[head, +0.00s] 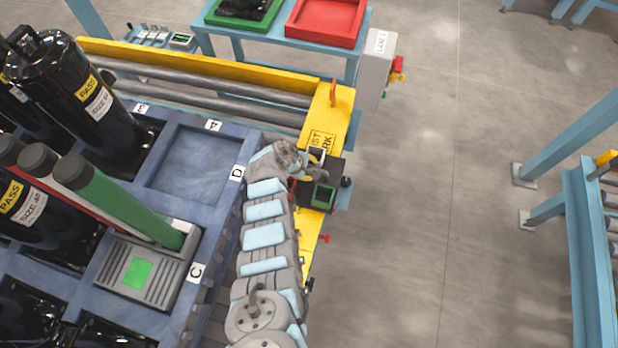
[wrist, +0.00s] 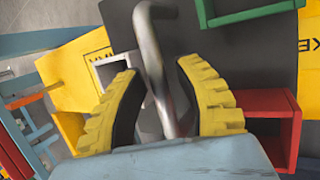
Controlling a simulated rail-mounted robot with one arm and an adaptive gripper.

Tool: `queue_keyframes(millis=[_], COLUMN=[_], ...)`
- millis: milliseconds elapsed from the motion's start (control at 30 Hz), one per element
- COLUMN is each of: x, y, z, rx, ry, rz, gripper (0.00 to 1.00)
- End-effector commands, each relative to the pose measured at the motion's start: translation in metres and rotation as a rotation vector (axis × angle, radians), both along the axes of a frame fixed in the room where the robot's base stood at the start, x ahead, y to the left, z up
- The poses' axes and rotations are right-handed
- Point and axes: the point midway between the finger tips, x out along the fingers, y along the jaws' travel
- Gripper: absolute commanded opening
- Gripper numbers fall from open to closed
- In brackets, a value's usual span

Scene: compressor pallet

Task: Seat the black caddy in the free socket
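The black caddy (head: 336,172) sits on the yellow end beam of the conveyor, carrying a green bin (head: 323,195) and a light square bin. In the wrist view the caddy's dark top (wrist: 262,62) also carries a red bin (wrist: 282,128). Its bent grey metal handle (wrist: 152,45) rises between my fingers. My gripper (wrist: 170,108) is open around the handle, with gaps at both sides. In the head view my gripper (head: 312,174) is small and partly hidden by my arm. An empty square socket (head: 195,165) shows in the blue pallet, beside labels 4 and D.
Black compressors (head: 75,90) stand in the pallet at left. A grey fixture (head: 150,275) with a green square and leaning coloured tubes fills the socket near label C. A blue table holds a red tray (head: 325,22) and a green tray.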

Motion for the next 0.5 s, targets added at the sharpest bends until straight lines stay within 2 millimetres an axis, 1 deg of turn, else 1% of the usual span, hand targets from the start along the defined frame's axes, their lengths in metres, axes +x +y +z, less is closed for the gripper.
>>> queue_keyframes(millis=[33, 100, 500], x=[-0.0001, -0.0001, 0.0005], y=[0.0001, 0.0, -0.0002], z=[-0.0001, 0.0, 0.0018], rx=[0.0, 0.0, -0.001], ry=[0.0, 0.0, -0.001], rz=[0.0, 0.0, 0.0], gripper=[0.16, 0.0, 0.0])
